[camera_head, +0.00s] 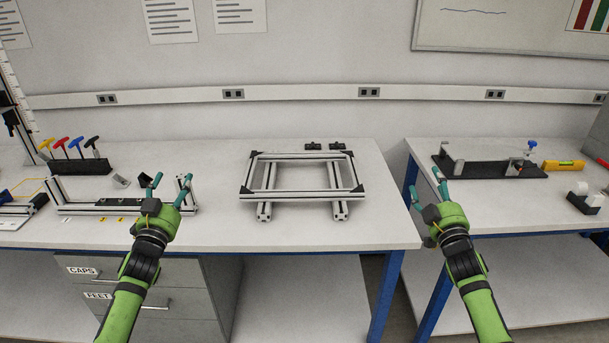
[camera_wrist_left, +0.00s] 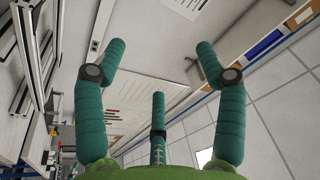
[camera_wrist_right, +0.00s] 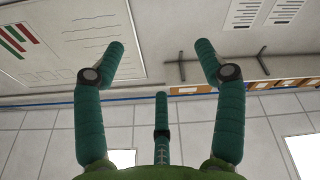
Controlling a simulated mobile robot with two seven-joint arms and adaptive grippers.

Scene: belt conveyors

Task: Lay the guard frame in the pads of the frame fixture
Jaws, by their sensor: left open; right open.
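A rectangular aluminium frame with black corner pieces, which looks like the guard frame (camera_head: 300,197), lies at the middle of the main bench. Two parallel aluminium rails (camera_head: 264,212) run front to back beneath it. I cannot tell whether these rails belong to the frame fixture, and no pads show clearly. My left gripper (camera_head: 171,181) is open and empty, raised in front of the bench, left of the frame. My right gripper (camera_head: 428,183) is open and empty, near the gap between the benches, right of the frame. Both wrist views show spread fingers with nothing between them.
A low aluminium assembly with uprights (camera_head: 70,208) stands left, partly behind my left gripper. Behind it is a black rack (camera_head: 80,168) of coloured-handled tools. Two small black parts (camera_head: 313,146) lie behind the frame. The right bench holds a black-based fixture (camera_head: 470,173) and a yellow level (camera_head: 564,166).

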